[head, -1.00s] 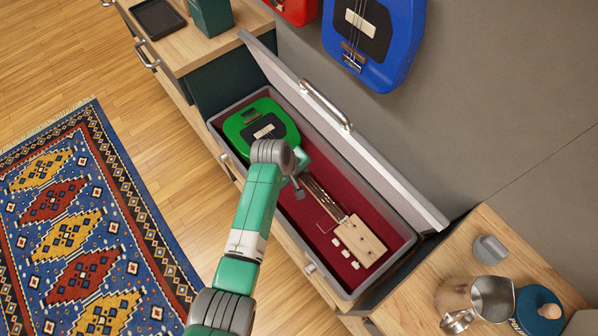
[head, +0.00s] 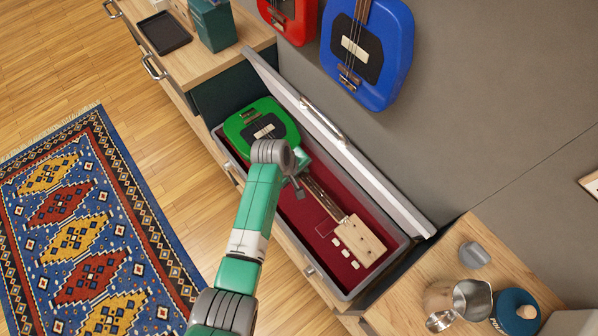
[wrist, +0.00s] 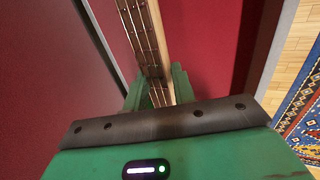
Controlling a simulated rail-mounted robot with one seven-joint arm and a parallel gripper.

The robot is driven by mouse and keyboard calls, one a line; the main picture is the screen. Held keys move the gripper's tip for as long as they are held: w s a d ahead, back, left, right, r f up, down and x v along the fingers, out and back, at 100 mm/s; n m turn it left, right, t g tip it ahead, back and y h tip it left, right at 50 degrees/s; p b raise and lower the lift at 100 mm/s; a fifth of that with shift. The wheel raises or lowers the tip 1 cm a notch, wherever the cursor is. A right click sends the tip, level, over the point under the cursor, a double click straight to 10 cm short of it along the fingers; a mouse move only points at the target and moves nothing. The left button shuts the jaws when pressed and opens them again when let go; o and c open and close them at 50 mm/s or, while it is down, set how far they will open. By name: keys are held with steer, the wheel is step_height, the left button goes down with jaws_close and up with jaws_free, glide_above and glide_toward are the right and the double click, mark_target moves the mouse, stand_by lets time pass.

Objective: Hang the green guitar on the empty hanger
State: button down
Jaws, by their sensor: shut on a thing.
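The green guitar (head: 245,122) lies in an open, red-lined case (head: 321,229), its body at the far end and its pale headstock (head: 362,241) at the near end. My gripper (head: 299,182) is at the guitar's neck, partly hidden by my arm in the head view. In the wrist view my gripper (wrist: 155,90) has its green fingers on both sides of the neck (wrist: 146,35) and is shut on it. The guitar is still within the case. The empty hanger is not in view.
A blue guitar (head: 385,55) and a red guitar (head: 291,18) hang on the grey wall. The case's lid (head: 345,150) stands open along the wall side. A wooden counter (head: 425,275) holds a metal pitcher (head: 472,300). A patterned rug (head: 90,225) lies left.

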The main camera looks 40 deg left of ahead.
steer(key=shift+w+r+p, duration=0.1)
steer(key=shift+r+p, duration=1.95)
steer(key=shift+r, duration=0.35)
steer(key=shift+s+a+r+p, duration=0.1)
steer(key=shift+s+p, duration=0.15)
steer(key=shift+p, duration=0.15)
steer(key=s+p, duration=0.5)
steer(key=s, duration=0.2)
steer(key=shift+s+a+f, duration=0.2)
steer(key=shift+s+a, duration=0.05)
steer(key=shift+a, duration=0.2)
